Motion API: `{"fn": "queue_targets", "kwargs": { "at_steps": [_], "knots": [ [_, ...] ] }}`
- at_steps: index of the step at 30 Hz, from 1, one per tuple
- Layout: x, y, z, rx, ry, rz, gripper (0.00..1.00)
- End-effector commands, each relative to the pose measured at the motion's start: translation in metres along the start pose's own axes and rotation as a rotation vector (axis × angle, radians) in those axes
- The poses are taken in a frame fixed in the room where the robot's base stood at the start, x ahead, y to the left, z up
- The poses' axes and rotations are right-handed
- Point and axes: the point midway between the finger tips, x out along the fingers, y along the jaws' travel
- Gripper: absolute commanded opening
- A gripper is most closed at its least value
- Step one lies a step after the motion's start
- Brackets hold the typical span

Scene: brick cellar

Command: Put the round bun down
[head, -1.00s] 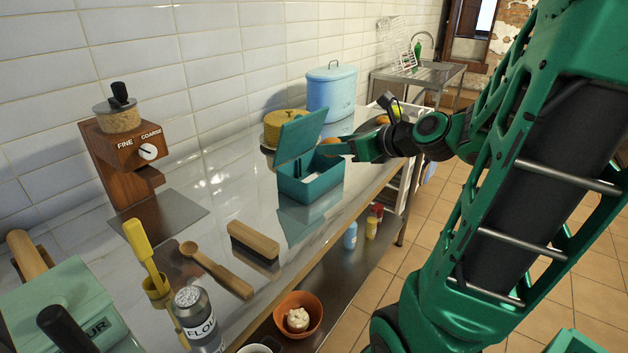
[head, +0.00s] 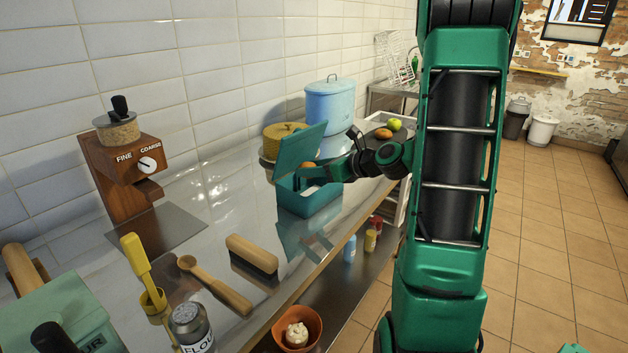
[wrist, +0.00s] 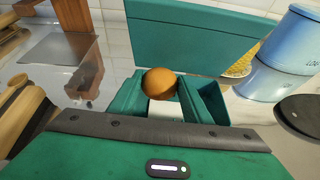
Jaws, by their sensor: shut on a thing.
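The round bun (head: 308,165) is brown and small in the head view. My gripper (head: 312,172) is shut on it, over the near side of the teal box (head: 308,203). The box stands on the counter with its lid (head: 300,146) raised. In the wrist view the bun (wrist: 160,83) sits at the fingertips, in front of the teal lid (wrist: 190,38). Something pale shows below the bun there. The bun's underside and its exact height above the box floor are hidden.
A yellow tin (head: 284,138) and a blue lidded bin (head: 331,103) stand behind the box. A wooden brush (head: 252,252), a wooden spoon (head: 215,285) and a grinder (head: 128,165) are nearer on the left. Bare counter (head: 215,205) lies left of the box.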

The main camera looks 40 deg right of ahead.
Motion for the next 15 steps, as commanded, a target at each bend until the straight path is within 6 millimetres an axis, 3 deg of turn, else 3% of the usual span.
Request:
{"fn": "queue_targets", "kwargs": {
  "at_steps": [6, 15],
  "knots": [
    [0.010, -0.001, -0.027, 0.007, 0.002, 0.000, 0.23],
    [0.013, 0.000, -0.033, 0.001, 0.000, 0.000, 0.23]
  ]
}}
